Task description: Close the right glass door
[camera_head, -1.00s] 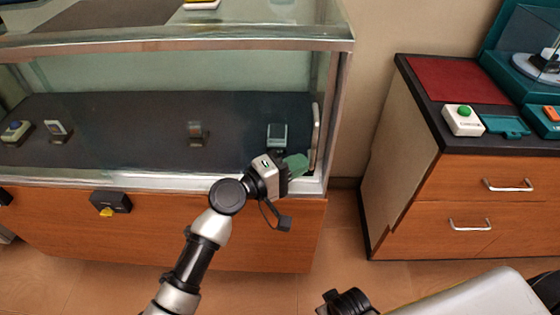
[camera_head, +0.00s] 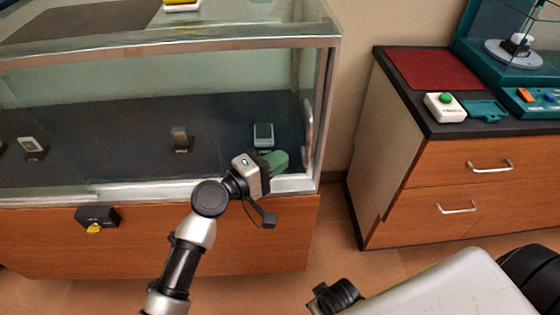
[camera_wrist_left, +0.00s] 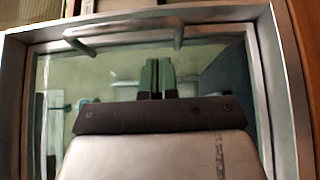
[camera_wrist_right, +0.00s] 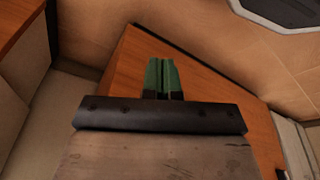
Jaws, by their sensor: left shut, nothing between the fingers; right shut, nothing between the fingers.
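My left gripper (camera_head: 277,160) is shut and empty, in front of the glass, left of and below the handle. Its green fingertips (camera_wrist_left: 158,77) point at the pane; I cannot tell whether they touch it. I cannot tell whether the door is flush. My right gripper (camera_wrist_right: 162,77) is shut and empty, facing a wooden panel.
A black lock box with a yellow knob (camera_head: 96,217) is on the case's wooden base. Small exhibits, such as a grey one (camera_head: 263,136), stand inside. A drawer cabinet (camera_head: 460,185) stands to the right, with a floor gap between it and the case.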

